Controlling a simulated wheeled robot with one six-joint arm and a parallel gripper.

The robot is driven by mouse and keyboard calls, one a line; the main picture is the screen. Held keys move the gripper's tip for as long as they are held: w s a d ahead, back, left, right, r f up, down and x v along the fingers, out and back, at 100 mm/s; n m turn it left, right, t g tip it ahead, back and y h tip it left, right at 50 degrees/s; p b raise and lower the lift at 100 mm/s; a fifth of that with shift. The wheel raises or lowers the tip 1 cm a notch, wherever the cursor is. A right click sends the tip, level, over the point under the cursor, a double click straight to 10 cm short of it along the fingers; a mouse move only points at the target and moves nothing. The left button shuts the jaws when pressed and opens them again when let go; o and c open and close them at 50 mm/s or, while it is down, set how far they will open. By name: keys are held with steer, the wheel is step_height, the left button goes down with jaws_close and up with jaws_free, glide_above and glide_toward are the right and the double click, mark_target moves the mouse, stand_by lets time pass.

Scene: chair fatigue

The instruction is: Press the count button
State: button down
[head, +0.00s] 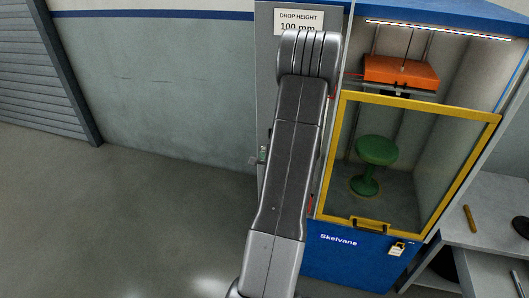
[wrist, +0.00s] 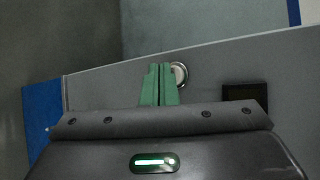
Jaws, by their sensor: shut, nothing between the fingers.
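A round button (wrist: 180,74) with a pale face and metal rim sits on the grey panel in the wrist view. No label on it can be read, so I cannot tell for sure that it is the count button. My gripper (wrist: 163,67) has green fingers, shut together and empty. The fingertips are just left of the button and cover part of its left side. Whether they touch it or the panel cannot be told. In the head view my arm hides the button and most of the gripper.
A dark display (wrist: 245,97) is right of the button. In the head view, the test machine has a yellow-framed guard (head: 420,104), shut before a green stool (head: 376,150), below an orange weight (head: 400,72). A padlock (head: 397,249) hangs below. A grey bench (head: 485,215) stands right; open floor lies left.

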steer(key=shift+w+d, duration=0.2)
steer(key=shift+w, duration=0.3)
stand_by(0.7)
steer(key=shift+s+b, duration=0.1)
steer(key=shift+b, duration=0.35)
steer(key=shift+s+a+b, duration=0.25)
steer(key=shift+s+b, duration=0.4)
steer(key=shift+b, duration=0.1)
steer(key=s+b, duration=0.1)
steer(key=s+a+b, duration=0.1)
steer(key=s, duration=0.1)
steer(key=s+b, duration=0.1)
steer(key=b, duration=0.1)
steer(key=shift+s+a, duration=0.3)
steer(key=shift+s, duration=0.1)
